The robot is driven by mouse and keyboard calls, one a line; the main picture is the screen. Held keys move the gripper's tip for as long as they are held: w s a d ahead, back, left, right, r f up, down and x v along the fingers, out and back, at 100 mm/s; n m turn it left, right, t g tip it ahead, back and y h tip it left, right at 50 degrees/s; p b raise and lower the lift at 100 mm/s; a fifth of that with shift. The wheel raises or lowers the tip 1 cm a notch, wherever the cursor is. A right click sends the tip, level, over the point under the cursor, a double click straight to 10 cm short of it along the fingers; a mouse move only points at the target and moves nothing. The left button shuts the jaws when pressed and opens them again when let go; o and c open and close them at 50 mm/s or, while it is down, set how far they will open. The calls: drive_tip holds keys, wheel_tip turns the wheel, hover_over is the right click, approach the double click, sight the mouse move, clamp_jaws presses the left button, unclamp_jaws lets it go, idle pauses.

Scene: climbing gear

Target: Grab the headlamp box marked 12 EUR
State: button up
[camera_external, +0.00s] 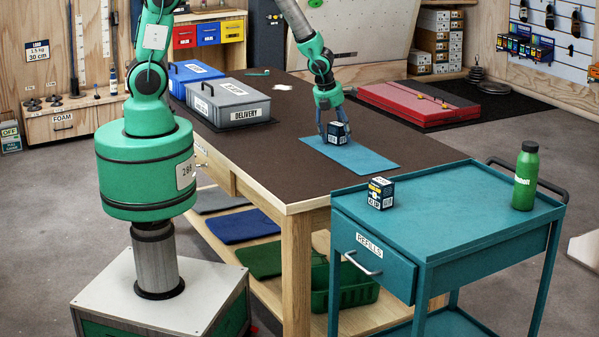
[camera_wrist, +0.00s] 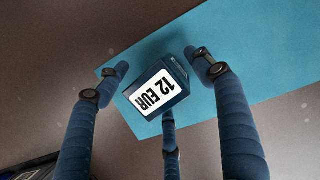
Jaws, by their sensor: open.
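The headlamp box marked 12 EUR (camera_wrist: 155,92) is dark blue with a white label, and it sits on the blue mat (camera_wrist: 262,62) in the wrist view. My gripper (camera_external: 333,128) is over the box. In the wrist view my gripper (camera_wrist: 160,80) has its blue padded fingers spread around the box, one on the left, one on the right and one below. I cannot tell whether the lower finger touches the box.
A similar dark box (camera_external: 381,193) stands on the teal cart (camera_external: 455,195), with a green bottle (camera_external: 526,176) nearby. A grey DELIVERY case (camera_external: 228,103) and a blue case (camera_external: 190,72) lie at the table's left. The table's front half is clear.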

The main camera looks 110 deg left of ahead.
sight(337, 124)
idle(0.3)
clamp_jaws()
drive_tip(key=shift+r, duration=0.15)
drive_tip(key=shift+r+p, duration=0.55)
drive_tip(key=shift+r, duration=0.3)
wheel_tip(337, 124, up, 2)
drive_tip(key=shift+s+r+p, duration=0.1)
drive_tip(key=shift+p, duration=0.45)
drive_tip(key=s+d, duration=0.3)
drive_tip(key=s, duration=0.1)
drive_tip(key=s+d, duration=0.2)
drive_tip(key=s, duration=0.2)
drive_tip(key=s+d+r+p, duration=0.1)
drive_tip(key=s+d, duration=0.2)
drive_tip(key=s, duration=0.2)
drive_tip(key=shift+d, duration=0.35)
